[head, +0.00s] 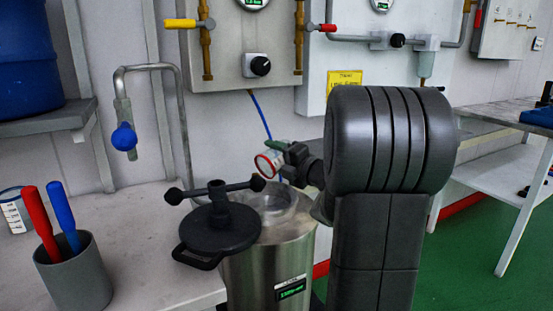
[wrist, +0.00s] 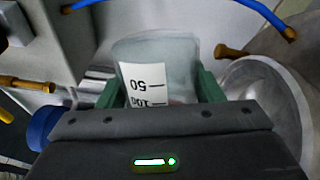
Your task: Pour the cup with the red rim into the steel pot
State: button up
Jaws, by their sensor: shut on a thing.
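The red-rimmed cup (head: 268,164) is in my gripper (head: 285,160), tipped over with its rim facing left, above the pot's mouth in the head view. In the wrist view the clear, greyish cup (wrist: 180,60) with a white scale label sits between the green fingers of my gripper (wrist: 160,90). Its contents cannot be made out. My arm hides the pot's right side.
A black lid with a knobbed clamp (head: 218,235) sits at the pot's left front. A grey holder (head: 75,280) with red and blue handles and another cup (head: 14,212) stand at left. A bent pipe with a blue knob (head: 124,137) and wall panels are behind.

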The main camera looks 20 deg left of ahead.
jog(key=shift+r+p, duration=0.6)
jog(key=shift+r, duration=0.65)
jog(key=shift+r+m+p, duration=0.25)
jog(key=shift+m+p, duration=0.35)
jog(key=shift+p, duration=0.3)
jog(key=m+p, duration=0.5)
jog(key=shift+r, duration=0.25)
jog(key=m+p, duration=0.5)
jog(key=shift+r, duration=0.2)
jog(key=m+p, duration=0.4)
jog(key=m, duration=0.1)
jog(key=shift+r+p, duration=0.25)
jog(key=shift+p, duration=0.05)
jog(key=m+p, duration=0.3)
jog(key=shift+r+m, duration=0.15)
jog(key=shift+m, duration=0.25)
jog(key=shift+m+p, duration=0.4)
jog(key=shift+m, duration=0.2)
